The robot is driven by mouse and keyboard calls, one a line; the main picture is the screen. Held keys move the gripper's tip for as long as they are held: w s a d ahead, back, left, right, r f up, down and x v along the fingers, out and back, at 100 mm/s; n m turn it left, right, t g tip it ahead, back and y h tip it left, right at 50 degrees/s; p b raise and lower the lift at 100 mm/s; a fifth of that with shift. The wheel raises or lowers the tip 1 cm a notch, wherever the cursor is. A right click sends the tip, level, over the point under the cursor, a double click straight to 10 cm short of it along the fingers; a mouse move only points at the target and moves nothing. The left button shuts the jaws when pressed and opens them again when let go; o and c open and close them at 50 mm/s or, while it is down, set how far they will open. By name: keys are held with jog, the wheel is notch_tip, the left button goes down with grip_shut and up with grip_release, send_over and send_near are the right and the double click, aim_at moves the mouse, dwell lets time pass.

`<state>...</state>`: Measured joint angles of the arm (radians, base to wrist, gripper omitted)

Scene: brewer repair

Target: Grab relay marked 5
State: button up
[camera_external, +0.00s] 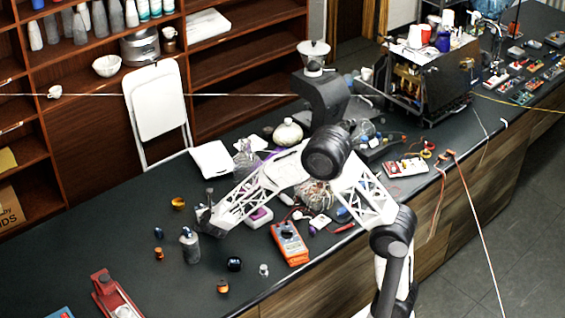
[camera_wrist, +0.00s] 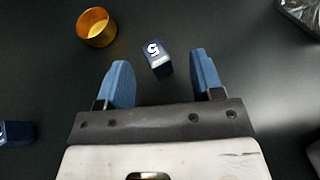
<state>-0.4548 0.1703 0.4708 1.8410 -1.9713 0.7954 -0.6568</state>
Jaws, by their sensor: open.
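The relay marked 5 (camera_wrist: 155,62) is a small dark blue block with a white 5 on its pale-edged top. In the wrist view it lies on the dark counter between and slightly beyond my fingertips, turned a little, with clear gaps to both fingers. My gripper (camera_wrist: 160,60) is open and empty, with blue finger pads on both sides. In the external view my gripper (camera_external: 204,214) is low over the left part of the counter; I cannot make out the relay there.
An orange cup (camera_wrist: 97,28) stands beyond my left finger. Another dark blue block (camera_wrist: 15,133) lies at the left edge. A shiny object (camera_wrist: 302,14) is at the upper right. In the external view, an orange multimeter (camera_external: 290,243) and a grey canister (camera_external: 190,246) stand nearby.

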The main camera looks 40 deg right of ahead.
aim_at(202, 205)
jog(key=shift+x, duration=2.6)
jog(key=shift+w+a+r, duration=0.1)
jog(key=shift+a, duration=0.1)
jog(key=shift+c, duration=0.2)
grip_shut()
jog(key=shift+r, duration=0.2)
notch_tip(202, 205, up, 18)
jog(key=shift+f, duration=0.15)
